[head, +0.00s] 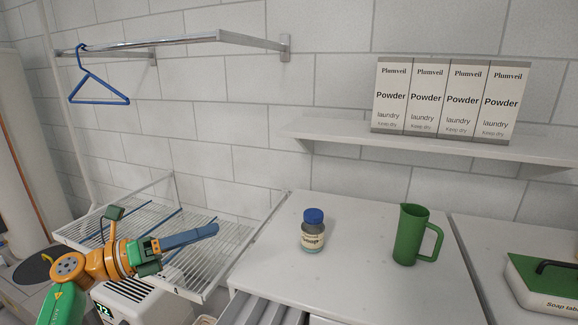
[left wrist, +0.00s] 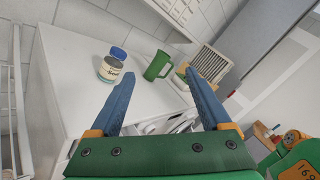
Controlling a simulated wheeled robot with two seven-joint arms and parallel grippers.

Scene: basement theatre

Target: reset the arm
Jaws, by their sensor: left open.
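My left arm comes in from the lower left of the head view. Its gripper (head: 190,239) is in front of the white wire rack, left of the white counter, and points right. In the left wrist view the two blue fingers (left wrist: 160,95) are spread wide apart with nothing between them that they touch. Past them stand a jar with a blue lid (left wrist: 110,67) and a green pitcher (left wrist: 158,66). My right gripper is not clearly in view; part of a green and orange arm shows at the lower right of the wrist view.
The blue-lidded soap jar (head: 313,232) and green pitcher (head: 410,235) stand upright on the white counter (head: 270,260). Laundry powder boxes (head: 445,98) sit on a wall shelf (head: 430,144). A blue hanger (head: 98,88) hangs from a metal rail (head: 150,42). A green-topped box (head: 545,285) is at right.

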